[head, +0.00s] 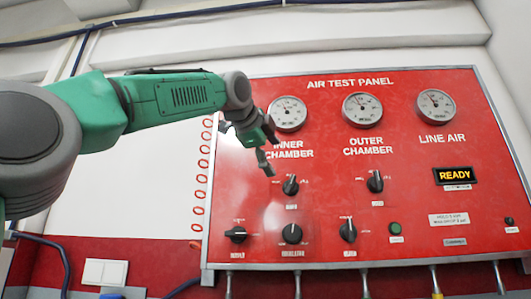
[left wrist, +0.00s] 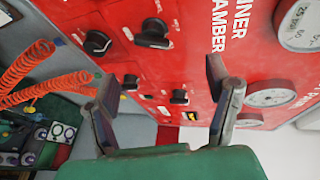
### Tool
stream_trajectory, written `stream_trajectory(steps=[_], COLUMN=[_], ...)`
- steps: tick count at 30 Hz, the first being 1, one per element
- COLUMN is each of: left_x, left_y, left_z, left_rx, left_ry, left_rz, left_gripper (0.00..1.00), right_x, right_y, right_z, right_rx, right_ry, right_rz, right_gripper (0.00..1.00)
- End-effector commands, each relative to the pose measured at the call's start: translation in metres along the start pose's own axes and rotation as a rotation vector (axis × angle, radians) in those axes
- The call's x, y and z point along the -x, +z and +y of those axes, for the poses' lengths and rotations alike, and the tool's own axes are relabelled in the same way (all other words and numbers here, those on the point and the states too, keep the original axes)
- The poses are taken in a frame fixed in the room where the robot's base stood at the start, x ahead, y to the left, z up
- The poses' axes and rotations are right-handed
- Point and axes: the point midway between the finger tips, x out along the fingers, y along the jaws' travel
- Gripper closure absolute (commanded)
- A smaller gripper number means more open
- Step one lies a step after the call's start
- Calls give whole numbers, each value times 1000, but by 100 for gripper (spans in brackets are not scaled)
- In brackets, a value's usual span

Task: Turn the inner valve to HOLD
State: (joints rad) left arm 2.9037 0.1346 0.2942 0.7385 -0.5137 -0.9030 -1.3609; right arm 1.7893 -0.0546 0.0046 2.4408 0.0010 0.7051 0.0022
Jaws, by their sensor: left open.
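The inner valve (head: 290,185) is a black rotary knob on the red panel, below the INNER CHAMBER label and gauge. It also shows in the left wrist view (left wrist: 153,33), near the top. Its pointer setting and the small lettering around it are too small to read. My left gripper (head: 267,148) is just above and left of this knob, in front of the label, apart from it. In the left wrist view its two fingers (left wrist: 163,82) are spread with nothing between them. My right gripper is in neither view.
The outer chamber knob (head: 375,181) is to the right. Several black knobs, including the regulator knob (head: 292,233), line the lower row. A READY display (head: 454,175) is lit at right. Red coiled hoses (head: 202,180) hang along the panel's left edge.

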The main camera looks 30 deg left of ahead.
Motion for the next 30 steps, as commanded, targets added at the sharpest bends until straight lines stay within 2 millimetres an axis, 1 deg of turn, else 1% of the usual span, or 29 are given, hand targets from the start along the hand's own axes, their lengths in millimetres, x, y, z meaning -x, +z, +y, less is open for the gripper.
stream_trajectory(steps=[15, 30], left_x=[33, 35], left_y=[1, 1], left_z=[7, 6], left_rx=[0, 2], left_ry=[0, 1], left_rz=[0, 3], left_gripper=[28, 28], right_x=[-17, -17], right_y=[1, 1], right_z=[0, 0], right_rx=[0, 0], right_ry=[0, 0], right_rz=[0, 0], right_gripper=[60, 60])
